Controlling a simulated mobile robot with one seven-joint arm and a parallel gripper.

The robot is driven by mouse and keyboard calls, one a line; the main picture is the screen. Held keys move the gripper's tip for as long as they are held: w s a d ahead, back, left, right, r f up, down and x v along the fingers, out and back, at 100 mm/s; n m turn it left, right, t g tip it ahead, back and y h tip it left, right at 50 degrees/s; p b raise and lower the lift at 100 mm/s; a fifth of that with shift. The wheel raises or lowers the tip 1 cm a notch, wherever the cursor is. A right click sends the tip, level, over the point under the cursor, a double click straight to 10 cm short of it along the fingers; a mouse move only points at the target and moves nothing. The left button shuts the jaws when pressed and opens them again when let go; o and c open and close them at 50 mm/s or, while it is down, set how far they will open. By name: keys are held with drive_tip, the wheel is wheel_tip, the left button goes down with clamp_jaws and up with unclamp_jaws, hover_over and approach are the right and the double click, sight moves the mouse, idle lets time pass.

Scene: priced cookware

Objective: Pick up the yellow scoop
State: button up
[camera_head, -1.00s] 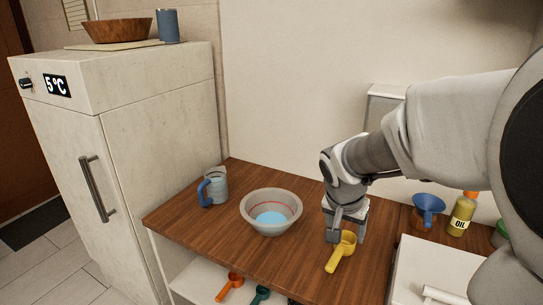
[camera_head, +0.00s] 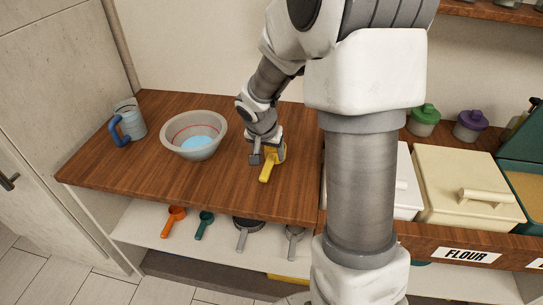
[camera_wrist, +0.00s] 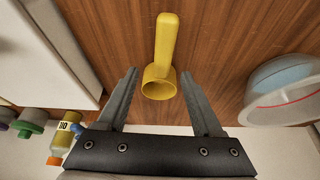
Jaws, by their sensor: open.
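The yellow scoop (camera_head: 266,172) lies on the brown wooden counter, its handle pointing toward the front edge. My gripper (camera_head: 266,157) is at the scoop's cup end and partly hides it. In the wrist view, the scoop (camera_wrist: 164,40) has its round cup between the two fingertips of my gripper (camera_wrist: 160,74), with its handle reaching away beyond them. The fingers are apart and a gap shows on both sides of the cup. I cannot tell how far the fingertips are above the counter.
A grey bowl (camera_head: 194,135) with blue contents stands left of my gripper, and a measuring jug (camera_head: 128,120) farther left. A flour bin (camera_head: 465,185) stands to the right.

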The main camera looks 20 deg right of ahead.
sight(270, 161)
drive_tip(key=shift+b+x, duration=0.7)
drive_tip(key=shift+x, duration=2.2)
drive_tip(key=shift+w+a, duration=0.1)
drive_tip(key=shift+a, duration=0.05)
clamp_jaws()
